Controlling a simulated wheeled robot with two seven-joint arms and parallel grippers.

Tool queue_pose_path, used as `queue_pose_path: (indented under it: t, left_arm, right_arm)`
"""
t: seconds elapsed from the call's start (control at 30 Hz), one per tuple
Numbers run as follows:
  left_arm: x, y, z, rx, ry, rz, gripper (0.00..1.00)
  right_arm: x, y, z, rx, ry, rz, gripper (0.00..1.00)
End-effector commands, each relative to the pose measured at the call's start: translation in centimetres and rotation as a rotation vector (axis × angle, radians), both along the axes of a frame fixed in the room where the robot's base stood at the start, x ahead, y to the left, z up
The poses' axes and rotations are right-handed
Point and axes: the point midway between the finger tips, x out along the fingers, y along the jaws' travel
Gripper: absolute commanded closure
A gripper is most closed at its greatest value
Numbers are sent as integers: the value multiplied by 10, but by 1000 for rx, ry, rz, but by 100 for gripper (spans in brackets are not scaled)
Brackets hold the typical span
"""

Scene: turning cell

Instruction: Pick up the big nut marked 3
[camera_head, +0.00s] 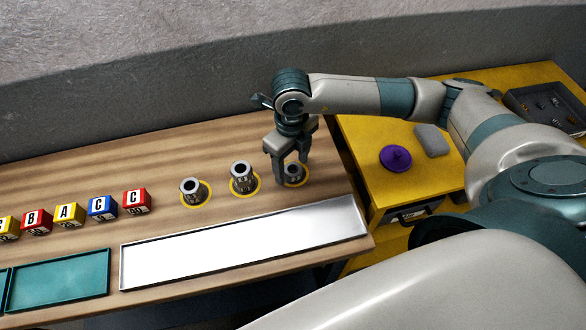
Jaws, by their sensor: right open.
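Three metal nuts stand in a row on the wooden table, each in a yellow ring: a left nut (190,189), a middle nut (241,178) and a shorter-looking right nut (294,175). Their markings are too small to read, so I cannot tell which is marked 3. My right gripper (291,170) is open and points down at the right nut, its fingers on either side of it. The fingers hide part of that nut, and I cannot tell whether they touch it. My left gripper is not in view.
A long white tray (126,268) lies in front of the nuts. Lettered blocks (137,201) and a teal tray (60,280) are at the left. A yellow cabinet (365,150) at the right bears a purple object (395,158), a grey block (431,139) and a dark tray (522,103).

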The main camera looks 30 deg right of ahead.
Motion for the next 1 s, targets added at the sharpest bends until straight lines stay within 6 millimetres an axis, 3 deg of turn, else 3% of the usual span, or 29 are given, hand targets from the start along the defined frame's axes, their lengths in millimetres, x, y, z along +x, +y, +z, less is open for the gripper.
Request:
queue_pose_path:
  t: [0.2, 0.4, 0.43, 0.77, 1.0]
  left_arm:
    - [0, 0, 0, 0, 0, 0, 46]
    - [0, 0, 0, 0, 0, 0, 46]
    - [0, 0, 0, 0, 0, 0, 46]
    - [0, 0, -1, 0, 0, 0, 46]
    - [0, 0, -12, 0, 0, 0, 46]
  right_arm:
    - [0, 0, 0, 0, -1, 0, 42]
    - [0, 0, 0, 0, -1, 0, 90]
    - [0, 0, 1, 0, -1, 0, 92]
    - [1, 0, 2, 1, -2, 0, 92]
    - [1, 0, 17, 2, -6, 0, 92]
